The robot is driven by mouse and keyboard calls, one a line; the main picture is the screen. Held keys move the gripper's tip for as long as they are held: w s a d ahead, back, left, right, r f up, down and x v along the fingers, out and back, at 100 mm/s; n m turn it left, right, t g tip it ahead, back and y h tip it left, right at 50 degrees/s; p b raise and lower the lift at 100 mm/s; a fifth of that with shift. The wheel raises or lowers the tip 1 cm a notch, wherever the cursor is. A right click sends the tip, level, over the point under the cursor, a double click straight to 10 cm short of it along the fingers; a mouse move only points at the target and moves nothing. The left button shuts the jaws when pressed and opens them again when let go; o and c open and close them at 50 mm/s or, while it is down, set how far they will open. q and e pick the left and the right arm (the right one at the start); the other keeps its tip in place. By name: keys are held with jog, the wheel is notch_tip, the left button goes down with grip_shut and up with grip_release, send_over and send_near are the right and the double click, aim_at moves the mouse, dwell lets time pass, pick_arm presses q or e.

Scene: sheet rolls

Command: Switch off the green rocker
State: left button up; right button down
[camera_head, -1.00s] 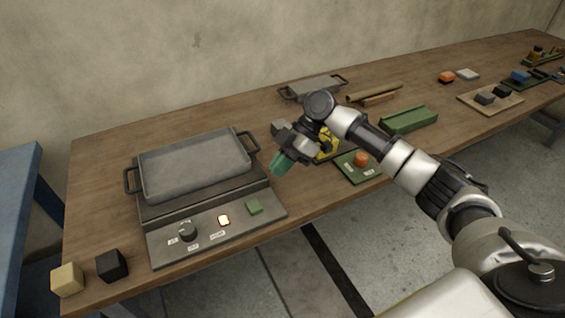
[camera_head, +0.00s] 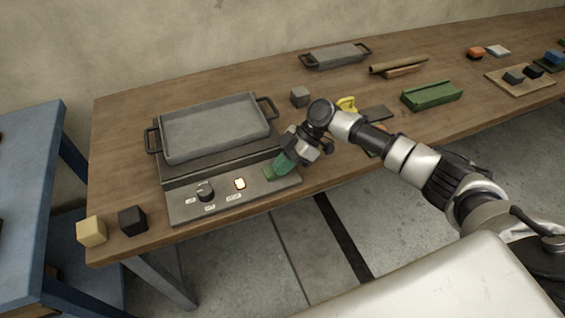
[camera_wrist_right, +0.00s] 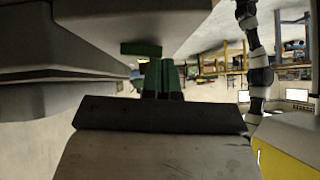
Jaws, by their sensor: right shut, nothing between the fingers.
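The green rocker (camera_head: 267,175) sits at the right end of the sloped grey control panel (camera_head: 222,207), in front of the griddle. In the right wrist view the rocker (camera_wrist_right: 141,48) juts from the panel's grey face. My right gripper (camera_head: 279,167) has green fingertips, shut and empty, right beside the rocker and partly overlapping it in the head view. In the wrist view the shut fingers (camera_wrist_right: 162,76) are close to the rocker; I cannot tell whether they touch it. An indicator light (camera_head: 240,184) on the panel glows. My left gripper is not in view.
A black knob (camera_head: 205,190) is left of the light. A grey pan (camera_head: 215,128) sits behind the panel. A black cube (camera_head: 132,220) and a tan cube (camera_head: 91,231) lie at the front left. A grey cube (camera_head: 300,96) stands behind my right gripper.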

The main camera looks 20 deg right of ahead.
jog(key=shift+s+f+t+b, duration=0.25)
jog(key=shift+f+t+b, duration=0.15)
jog(key=shift+f+b, duration=0.35)
jog(key=shift+s+r+n, duration=0.1)
jog(key=shift+r+n, duration=0.15)
jog(key=shift+n, duration=0.05)
jog(key=shift+w, duration=0.2)
